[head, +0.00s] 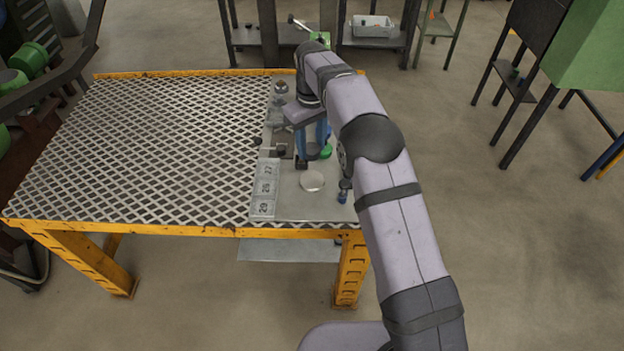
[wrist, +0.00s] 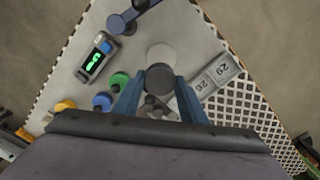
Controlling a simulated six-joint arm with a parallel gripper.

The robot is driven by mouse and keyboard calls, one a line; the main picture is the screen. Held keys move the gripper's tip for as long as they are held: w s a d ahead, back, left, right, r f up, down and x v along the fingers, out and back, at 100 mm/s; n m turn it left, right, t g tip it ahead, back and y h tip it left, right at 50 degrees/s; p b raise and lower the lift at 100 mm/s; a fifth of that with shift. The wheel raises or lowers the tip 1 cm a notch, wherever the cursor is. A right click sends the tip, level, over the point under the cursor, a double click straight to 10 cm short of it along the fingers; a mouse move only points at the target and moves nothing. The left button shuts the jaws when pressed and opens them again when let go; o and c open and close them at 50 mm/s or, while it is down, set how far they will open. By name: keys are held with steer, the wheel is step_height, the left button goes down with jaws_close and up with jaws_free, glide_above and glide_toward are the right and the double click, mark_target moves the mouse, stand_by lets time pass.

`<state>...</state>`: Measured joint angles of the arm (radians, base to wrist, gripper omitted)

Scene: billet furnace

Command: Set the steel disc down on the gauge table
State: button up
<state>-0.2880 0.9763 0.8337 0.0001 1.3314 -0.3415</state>
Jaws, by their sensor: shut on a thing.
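My gripper (wrist: 159,88) points down over the grey plate on the mesh bench, with its two blue fingers on either side of a dark grey disc. This steel disc (wrist: 159,77) is held between the fingertips. In the head view my gripper (head: 312,156) is partly covered by my arm, and the disc is not clearly made out. A pale round plate (wrist: 161,53), seemingly the gauge table, lies just beyond the disc in the wrist view. It also shows in the head view (head: 312,181), nearer the camera than my gripper. The disc appears apart from it; the height is unclear.
A gauge box with a green display (wrist: 97,56) and a dark blue stand (wrist: 118,23) are close to the pale plate. Green (wrist: 118,81) and blue (wrist: 102,101) round things stand beside my fingers. A numbered tray (head: 265,188) lies left; the mesh bench top (head: 150,140) is clear.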

mark_target(312, 180)
steer(key=shift+s, duration=0.2)
steer(key=shift+f, duration=0.2)
steer(key=shift+f+p, duration=1.25)
steer(key=shift+f, duration=3.55)
steer(key=shift+f, duration=0.15)
steer(key=o, duration=1.4)
